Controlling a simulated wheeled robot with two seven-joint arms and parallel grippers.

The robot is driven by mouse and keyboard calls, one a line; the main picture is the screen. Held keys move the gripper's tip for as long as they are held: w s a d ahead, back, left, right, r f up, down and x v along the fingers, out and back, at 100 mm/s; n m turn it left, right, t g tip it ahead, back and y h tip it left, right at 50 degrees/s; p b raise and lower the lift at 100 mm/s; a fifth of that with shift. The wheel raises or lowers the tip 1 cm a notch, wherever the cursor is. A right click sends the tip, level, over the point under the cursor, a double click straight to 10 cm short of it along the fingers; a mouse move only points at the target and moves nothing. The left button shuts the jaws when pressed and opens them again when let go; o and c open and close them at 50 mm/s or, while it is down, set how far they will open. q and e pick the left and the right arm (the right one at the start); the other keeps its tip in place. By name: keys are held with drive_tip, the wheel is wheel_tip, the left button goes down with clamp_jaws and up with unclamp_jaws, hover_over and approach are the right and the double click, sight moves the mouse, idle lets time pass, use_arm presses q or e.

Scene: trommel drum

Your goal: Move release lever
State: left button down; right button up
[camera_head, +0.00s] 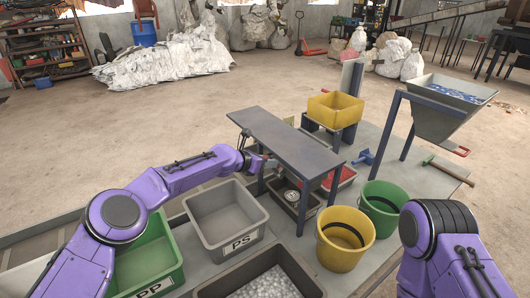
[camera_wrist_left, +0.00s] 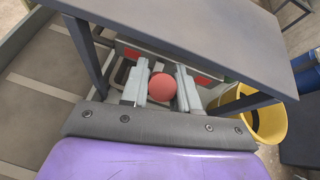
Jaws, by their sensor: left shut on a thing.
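A round red knob (camera_wrist_left: 162,88), which looks like the end of the release lever, sits between the two fingers of my left gripper (camera_wrist_left: 163,86) in the left wrist view. The fingers are closed against its sides. In the head view my left gripper (camera_head: 268,164) is at the left side of the grey bench (camera_head: 285,139), just below its top. The knob cannot be made out in the head view, and the lever's shaft is hidden. My right arm shows at the lower right of the head view, but its gripper is out of frame.
A grey PS bin (camera_head: 226,222) and green PP bin (camera_head: 150,262) stand below my left arm. A yellow bucket (camera_head: 343,240) and green bucket (camera_head: 381,207) stand right of the bench.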

idle(0.3)
use_arm(q)
drive_tip(key=c, duration=1.1)
unclamp_jaws()
drive_tip(key=shift+c, duration=0.2)
drive_tip(key=shift+o, duration=1.1)
drive_tip(key=shift+w+d, duration=0.1)
drive_tip(key=shift+w, duration=0.05)
drive_tip(key=b+v, duration=0.3)
drive_tip(key=v, duration=0.7)
drive_tip(key=shift+r, duration=0.25)
